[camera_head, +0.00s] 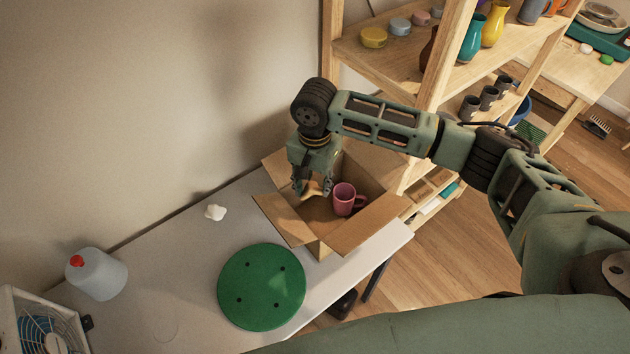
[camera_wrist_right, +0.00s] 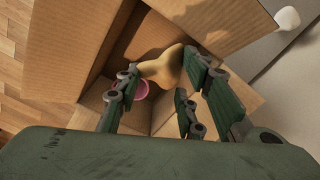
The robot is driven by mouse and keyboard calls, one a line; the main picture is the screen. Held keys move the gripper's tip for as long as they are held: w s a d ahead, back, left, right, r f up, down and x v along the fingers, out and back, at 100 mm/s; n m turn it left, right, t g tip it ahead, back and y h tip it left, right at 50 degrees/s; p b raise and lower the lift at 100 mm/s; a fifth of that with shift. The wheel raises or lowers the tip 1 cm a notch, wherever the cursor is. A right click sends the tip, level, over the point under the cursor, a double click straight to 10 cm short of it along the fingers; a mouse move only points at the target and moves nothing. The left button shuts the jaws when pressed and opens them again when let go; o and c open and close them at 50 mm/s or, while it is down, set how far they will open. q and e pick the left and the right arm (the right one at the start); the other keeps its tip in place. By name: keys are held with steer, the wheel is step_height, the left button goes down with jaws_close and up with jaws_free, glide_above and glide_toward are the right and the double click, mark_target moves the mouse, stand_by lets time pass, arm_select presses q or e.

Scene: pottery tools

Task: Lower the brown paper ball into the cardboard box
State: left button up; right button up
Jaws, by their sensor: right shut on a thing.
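The brown paper ball (camera_head: 311,189) is at the fingertips of my right gripper (camera_head: 311,184), inside the opening of the cardboard box (camera_head: 345,233). In the right wrist view, the crumpled tan ball (camera_wrist_right: 163,67) sits between the fingers of my right gripper (camera_wrist_right: 160,85), which are shut on it. The box (camera_wrist_right: 85,45) has its flaps spread open. Part of the mug (camera_wrist_right: 140,88) shows behind the fingers in the wrist view. My left gripper is not in view.
A green round disc (camera_head: 261,287) lies on the grey table in front of the box. A white crumpled piece (camera_head: 215,212) and a jug with a red cap (camera_head: 98,275) are to the left. Wooden shelves (camera_head: 400,65) with pottery stand behind the box.

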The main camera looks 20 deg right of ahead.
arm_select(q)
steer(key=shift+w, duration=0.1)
arm_select(e)
steer(key=shift+f, duration=0.8)
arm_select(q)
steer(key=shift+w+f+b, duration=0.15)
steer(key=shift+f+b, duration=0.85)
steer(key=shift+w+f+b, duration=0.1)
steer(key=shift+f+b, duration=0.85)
arm_select(e)
step_height(320, 180, down, 12)
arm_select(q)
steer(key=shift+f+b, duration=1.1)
arm_select(e)
steer(key=shift+f, duration=2.35)
steer(key=o, duration=0.8)
